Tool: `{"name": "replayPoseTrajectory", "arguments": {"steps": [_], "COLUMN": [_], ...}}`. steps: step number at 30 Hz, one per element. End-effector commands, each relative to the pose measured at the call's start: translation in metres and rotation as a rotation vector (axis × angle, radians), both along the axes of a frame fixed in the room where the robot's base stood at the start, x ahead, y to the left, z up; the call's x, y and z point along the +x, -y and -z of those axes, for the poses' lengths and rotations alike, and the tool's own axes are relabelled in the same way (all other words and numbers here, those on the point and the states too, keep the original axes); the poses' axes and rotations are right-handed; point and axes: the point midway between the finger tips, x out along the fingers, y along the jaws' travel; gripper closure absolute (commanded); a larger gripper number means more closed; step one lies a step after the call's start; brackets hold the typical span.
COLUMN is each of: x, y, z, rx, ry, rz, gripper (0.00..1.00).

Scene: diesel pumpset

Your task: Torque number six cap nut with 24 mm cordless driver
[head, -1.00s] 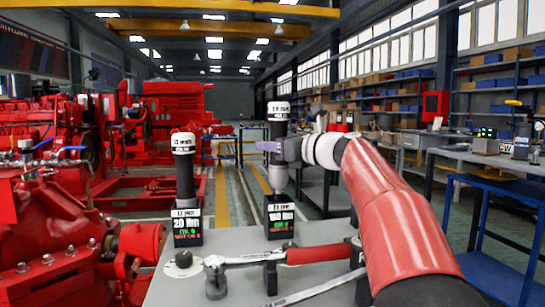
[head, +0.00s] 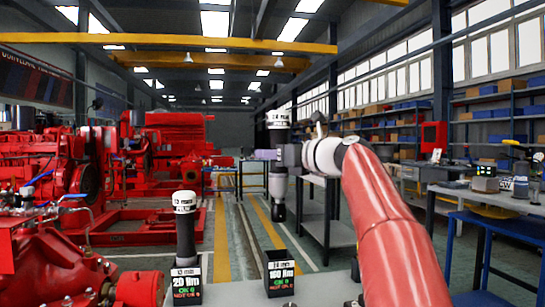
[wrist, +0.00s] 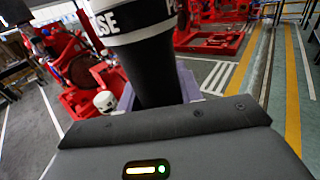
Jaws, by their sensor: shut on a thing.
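My gripper (head: 277,155) is shut on the 24 mm cordless driver (head: 278,205), a black upright tool with a white labelled top. The driver hangs above and clear of its dock (head: 281,280), whose sign reads 160 Nm. In the wrist view the driver's black body (wrist: 160,70) stands between the fingers of my gripper (wrist: 158,90); its lower end is hidden there.
A 13 mm driver (head: 185,240) stands in its 20 Nm dock (head: 187,286) on the grey bench, left of the empty dock. A blue workbench (head: 500,225) is at the right. The aisle behind the docks is open floor.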

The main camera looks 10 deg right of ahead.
Motion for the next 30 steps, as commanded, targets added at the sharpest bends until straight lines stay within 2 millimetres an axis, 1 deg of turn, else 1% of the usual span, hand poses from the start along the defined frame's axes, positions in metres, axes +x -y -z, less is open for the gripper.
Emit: {"name": "replayPoseTrajectory", "arguments": {"steps": [1, 6, 8, 9, 16, 20, 23, 30], "x": [-0.001, -0.001, -0.001, -0.001, -0.001, -0.001, -0.001, -0.002], "y": [0.0, 0.0, 0.0, 0.0, 0.0, 0.0, 0.0, -0.001], "z": [-0.002, -0.002, -0.002, -0.002, -0.001, 0.007, 0.021, 0.066], "rx": [0.0, 0.001, 0.001, 0.001, 0.001, 0.001, 0.002, 0.002], "ry": [0.004, 0.004, 0.004, 0.004, 0.004, 0.004, 0.002, 0.002], "rz": [0.0, 0.0, 0.0, 0.0, 0.0, 0.0, 0.0, -0.001], "gripper": [0.68, 0.91, 0.98, 1.0, 1.0, 1.0, 1.0, 1.0]}}
